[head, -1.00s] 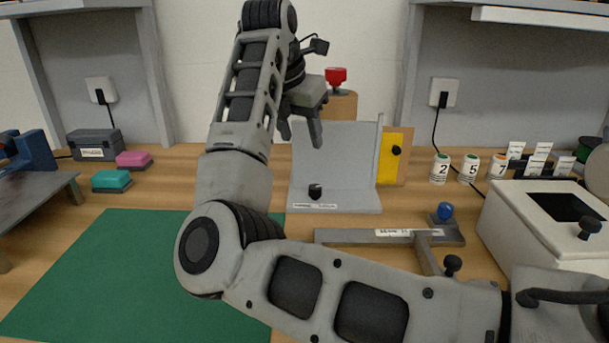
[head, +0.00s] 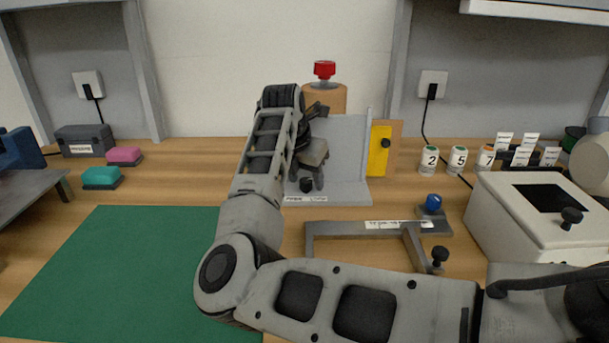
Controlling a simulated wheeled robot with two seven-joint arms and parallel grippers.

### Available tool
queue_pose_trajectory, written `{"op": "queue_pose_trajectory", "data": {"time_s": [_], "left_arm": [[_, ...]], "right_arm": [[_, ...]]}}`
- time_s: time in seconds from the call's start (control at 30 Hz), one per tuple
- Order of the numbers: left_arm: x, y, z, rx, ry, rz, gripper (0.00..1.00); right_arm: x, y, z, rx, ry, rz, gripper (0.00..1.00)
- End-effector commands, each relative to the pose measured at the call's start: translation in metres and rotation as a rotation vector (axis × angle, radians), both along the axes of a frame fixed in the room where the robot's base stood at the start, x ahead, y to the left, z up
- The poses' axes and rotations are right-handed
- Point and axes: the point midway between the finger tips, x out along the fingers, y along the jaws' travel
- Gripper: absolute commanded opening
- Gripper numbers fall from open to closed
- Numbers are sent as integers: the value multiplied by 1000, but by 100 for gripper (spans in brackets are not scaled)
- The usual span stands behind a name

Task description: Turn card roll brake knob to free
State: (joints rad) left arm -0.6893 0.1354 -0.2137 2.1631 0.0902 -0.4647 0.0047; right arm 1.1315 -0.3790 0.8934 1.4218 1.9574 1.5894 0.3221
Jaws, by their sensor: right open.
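A brown card roll (head: 327,97) stands upright behind a grey L-shaped stand (head: 350,150), its lower part hidden. A red knob (head: 324,69) sits on top of the roll. A small black knob (head: 306,186) stands at the front left of the stand's base, by a white label (head: 306,199). My right gripper (head: 306,180) is open and points down at this black knob. The knob shows between its fingertips; I cannot tell whether they touch it. My left gripper is not in view.
A yellow plate (head: 380,150) with a black knob is at the stand's right. A white box (head: 500,215) is at the right. The green mat (head: 120,270) is clear.

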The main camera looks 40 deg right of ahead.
Motion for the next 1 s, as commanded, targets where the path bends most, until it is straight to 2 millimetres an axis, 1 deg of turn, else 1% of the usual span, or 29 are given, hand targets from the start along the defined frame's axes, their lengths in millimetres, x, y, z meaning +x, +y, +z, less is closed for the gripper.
{"op": "queue_pose_trajectory", "data": {"time_s": [0.1, 0.13, 0.17, 0.2, 0.27, 0.3, 0.47, 0.67, 0.87, 1.0], "left_arm": [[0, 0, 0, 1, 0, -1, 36], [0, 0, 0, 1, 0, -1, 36], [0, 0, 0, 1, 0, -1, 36], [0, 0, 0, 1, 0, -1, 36], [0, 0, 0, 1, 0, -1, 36], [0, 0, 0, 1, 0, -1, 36], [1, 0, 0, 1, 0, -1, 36], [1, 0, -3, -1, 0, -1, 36], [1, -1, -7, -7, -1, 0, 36], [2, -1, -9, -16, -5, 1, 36]], "right_arm": [[0, 0, 0, 0, 0, 0, 48], [0, 0, 0, 0, 0, 0, 43], [0, 0, 0, 0, 0, 0, 34], [0, 0, 0, 0, 1, 0, 23], [0, 0, 0, 0, 1, 0, 6], [0, 0, 0, 0, 1, 0, 3], [0, 0, 0, 0, 1, 3, 3], [-1, 0, 0, 1, 0, 46, 4], [-1, 0, -1, 1, 0, 160, 4], [-2, -1, -1, 1, -1, 279, 4]]}}
